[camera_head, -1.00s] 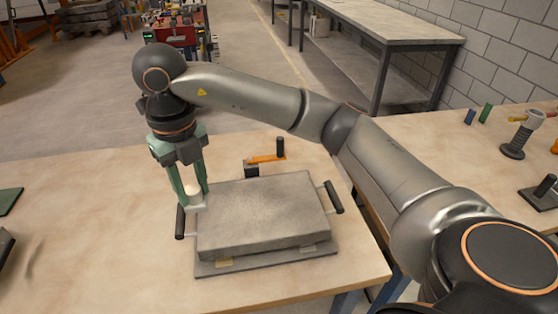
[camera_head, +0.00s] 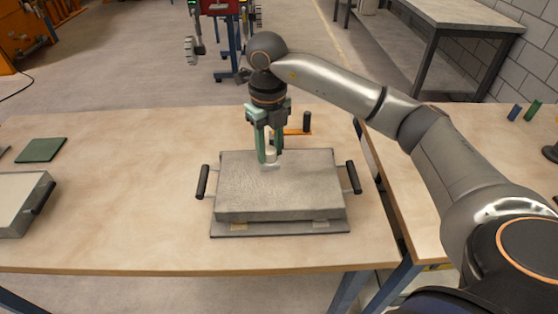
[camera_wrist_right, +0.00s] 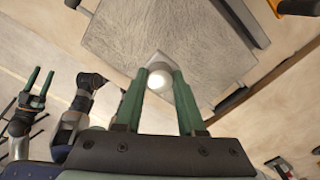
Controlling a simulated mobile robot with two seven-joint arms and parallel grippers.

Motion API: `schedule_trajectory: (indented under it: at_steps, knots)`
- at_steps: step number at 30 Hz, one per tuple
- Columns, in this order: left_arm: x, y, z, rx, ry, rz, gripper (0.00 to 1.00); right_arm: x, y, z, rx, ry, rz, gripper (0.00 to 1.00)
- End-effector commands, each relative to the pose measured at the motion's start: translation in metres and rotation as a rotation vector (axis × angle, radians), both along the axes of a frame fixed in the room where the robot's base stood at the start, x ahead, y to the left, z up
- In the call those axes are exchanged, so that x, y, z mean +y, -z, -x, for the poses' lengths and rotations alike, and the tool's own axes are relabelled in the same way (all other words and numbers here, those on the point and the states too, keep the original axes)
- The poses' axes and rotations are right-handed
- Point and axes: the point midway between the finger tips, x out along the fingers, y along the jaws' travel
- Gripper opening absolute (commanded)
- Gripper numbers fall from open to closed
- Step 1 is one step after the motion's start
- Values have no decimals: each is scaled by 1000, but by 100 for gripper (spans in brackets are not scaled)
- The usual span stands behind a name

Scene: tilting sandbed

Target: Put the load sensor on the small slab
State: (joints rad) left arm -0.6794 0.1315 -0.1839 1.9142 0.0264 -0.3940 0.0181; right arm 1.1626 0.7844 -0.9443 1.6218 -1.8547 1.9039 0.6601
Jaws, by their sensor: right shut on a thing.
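My right gripper (camera_head: 270,152) is shut on the load sensor (camera_head: 271,156), a small white cylinder with what looks like a thin pale plate under it. In the wrist view the sensor (camera_wrist_right: 160,79) sits between the green fingertips (camera_wrist_right: 160,88). The gripper is at the back edge of a grey slab (camera_head: 275,190) with a black handle at each side. I cannot tell whether the sensor touches the slab. The slab also shows in the wrist view (camera_wrist_right: 165,35). My left gripper (camera_wrist_right: 38,88) shows only in the wrist view, with its green fingers apart.
A second, paler slab (camera_head: 18,195) with a black handle is cut off at the left edge. A green mat (camera_head: 41,150) lies behind it. An orange piece with a black post (camera_head: 306,122) stands behind the middle slab. The table between the slabs is clear.

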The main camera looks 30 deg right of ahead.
Motion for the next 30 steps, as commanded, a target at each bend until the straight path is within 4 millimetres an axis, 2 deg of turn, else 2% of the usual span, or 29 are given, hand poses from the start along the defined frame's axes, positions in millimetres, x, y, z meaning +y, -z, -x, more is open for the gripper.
schedule_trajectory:
  at_steps: [3,11,17,29,30]
  knots:
    - [0,-2,0,0,0,0,57,-13,15,-3,1,2,0,0]
    - [0,-3,0,0,0,0,57,-29,35,-6,1,4,0,0]
    - [0,-9,0,0,0,0,57,-27,60,-6,1,-1,-1,0]
    - [0,-5,0,-1,0,0,57,-27,67,-6,-2,0,0,0]
    - [0,-6,0,-1,0,0,57,-27,67,-6,-1,0,0,41]
